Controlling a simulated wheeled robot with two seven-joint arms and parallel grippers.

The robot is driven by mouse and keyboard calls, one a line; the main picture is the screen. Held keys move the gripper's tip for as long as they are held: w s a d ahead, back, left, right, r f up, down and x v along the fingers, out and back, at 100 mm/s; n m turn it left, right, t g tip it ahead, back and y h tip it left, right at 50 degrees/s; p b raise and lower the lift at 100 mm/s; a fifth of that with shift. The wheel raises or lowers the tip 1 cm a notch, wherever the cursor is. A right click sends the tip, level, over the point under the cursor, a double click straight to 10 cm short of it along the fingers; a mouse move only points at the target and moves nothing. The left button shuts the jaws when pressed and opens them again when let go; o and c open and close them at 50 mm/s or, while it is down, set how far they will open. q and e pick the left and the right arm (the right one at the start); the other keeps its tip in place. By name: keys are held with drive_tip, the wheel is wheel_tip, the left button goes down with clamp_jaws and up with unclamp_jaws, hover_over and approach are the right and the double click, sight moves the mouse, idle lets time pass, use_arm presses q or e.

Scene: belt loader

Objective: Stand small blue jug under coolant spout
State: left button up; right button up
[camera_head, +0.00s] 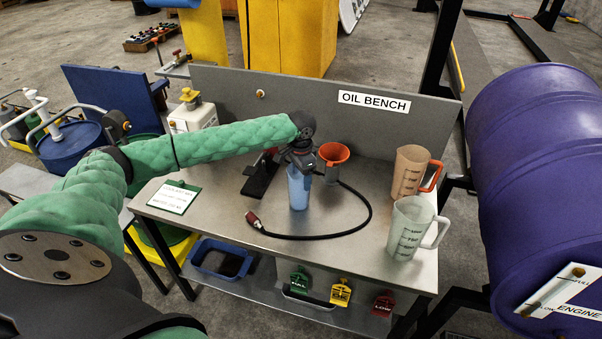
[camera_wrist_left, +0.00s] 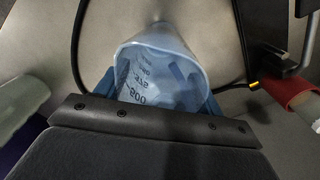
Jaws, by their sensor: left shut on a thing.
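The small blue jug (camera_head: 299,190) is upright over the middle of the steel bench, below my left gripper (camera_head: 301,165). The left gripper is shut on the jug. In the left wrist view the jug (camera_wrist_left: 160,62) sits between the fingers, with its open mouth and dark volume marks showing. I cannot tell whether its base touches the bench. I cannot make out for certain which thing is the coolant spout. A white container with a yellow top (camera_head: 193,112) stands at the bench's back left. My right gripper is not in view.
A black stand (camera_head: 258,181) is just left of the jug, and a red funnel (camera_head: 333,158) is behind it at right. A black hose (camera_head: 330,236) curls around in front. An orange-handled jug (camera_head: 408,172) and a clear jug (camera_head: 408,232) stand at the right. A sign (camera_head: 173,197) lies at left.

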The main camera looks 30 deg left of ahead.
use_arm(q)
drive_tip(key=shift+s+f, duration=0.1)
drive_tip(key=shift+f, duration=0.2)
drive_tip(key=o, duration=1.2)
drive_tip(key=shift+o, duration=0.2)
